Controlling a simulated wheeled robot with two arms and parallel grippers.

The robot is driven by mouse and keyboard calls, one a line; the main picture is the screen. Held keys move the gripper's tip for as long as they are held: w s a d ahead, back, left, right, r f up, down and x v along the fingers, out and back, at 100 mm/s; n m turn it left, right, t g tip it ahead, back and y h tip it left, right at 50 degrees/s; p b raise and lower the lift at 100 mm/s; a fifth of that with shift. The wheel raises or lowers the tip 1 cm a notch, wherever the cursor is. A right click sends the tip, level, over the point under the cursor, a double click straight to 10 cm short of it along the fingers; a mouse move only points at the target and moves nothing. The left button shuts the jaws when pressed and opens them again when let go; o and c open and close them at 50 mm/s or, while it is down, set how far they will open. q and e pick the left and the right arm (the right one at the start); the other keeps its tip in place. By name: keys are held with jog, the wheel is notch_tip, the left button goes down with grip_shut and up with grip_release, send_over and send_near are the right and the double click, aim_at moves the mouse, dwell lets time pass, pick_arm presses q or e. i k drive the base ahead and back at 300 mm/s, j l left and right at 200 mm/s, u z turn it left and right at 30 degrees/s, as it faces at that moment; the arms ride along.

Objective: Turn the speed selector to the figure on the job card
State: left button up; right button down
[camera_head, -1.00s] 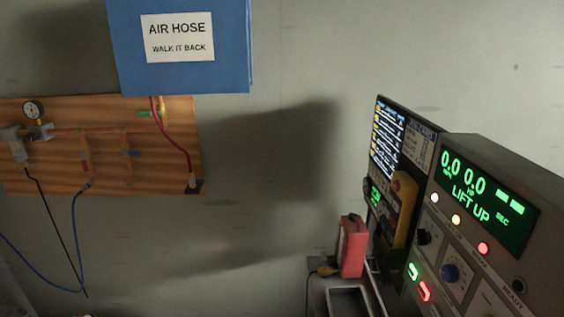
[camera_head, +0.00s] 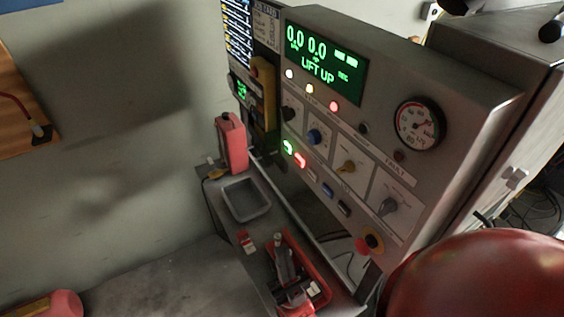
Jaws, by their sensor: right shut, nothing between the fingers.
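My left gripper is not in view.
The green display (camera_head: 326,55) reads LIFT UP. A round gauge (camera_head: 417,122) and an emergency button (camera_head: 362,246) are on the panel. A red box (camera_head: 232,142), a grey tray (camera_head: 245,199) and a red tray (camera_head: 316,272) stand on the ledge below.

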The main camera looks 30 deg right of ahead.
aim_at(288, 114)
jog(key=i+j+z, duration=0.15)
jog(key=z, duration=0.2)
jog(key=i+j+z, duration=0.15)
jog(key=j+z, duration=0.6)
jog(key=i+j+z, duration=0.1)
jog(key=j+z, duration=0.25)
